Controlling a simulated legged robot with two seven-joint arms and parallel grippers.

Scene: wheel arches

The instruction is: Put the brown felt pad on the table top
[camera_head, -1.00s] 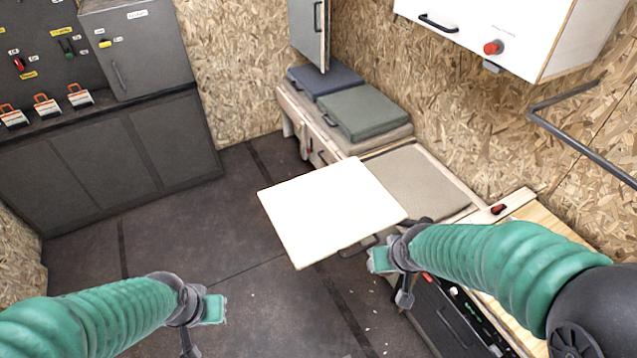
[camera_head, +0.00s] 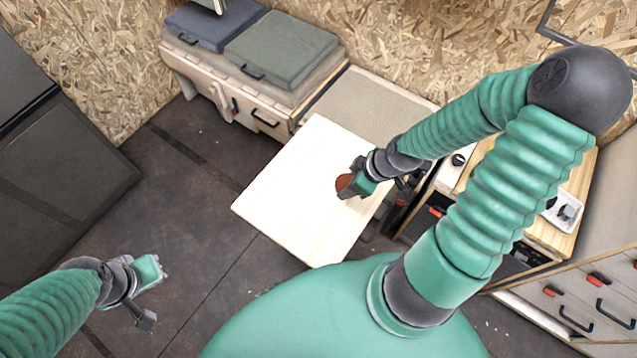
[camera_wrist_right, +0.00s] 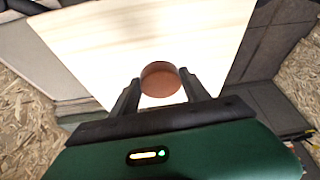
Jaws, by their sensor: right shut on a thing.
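The brown felt pad (camera_head: 344,183) is a small round disc. My right gripper (camera_head: 354,184) is shut on it over the pale wooden table top (camera_head: 290,200). In the right wrist view the pad (camera_wrist_right: 160,78) sits between the two fingertips (camera_wrist_right: 160,92), with the table top (camera_wrist_right: 95,45) behind it. I cannot tell whether the pad touches the surface. My left gripper (camera_head: 150,272) is at the lower left, away from the table top and over the floor; its fingers are too small to judge.
A bench with a green-grey cushion (camera_head: 281,50) and a blue cushion (camera_head: 215,22) stands behind the table. A wooden counter (camera_head: 555,235) with a small white sink (camera_head: 565,212) is at the right. The dark floor (camera_head: 185,210) at the left is clear.

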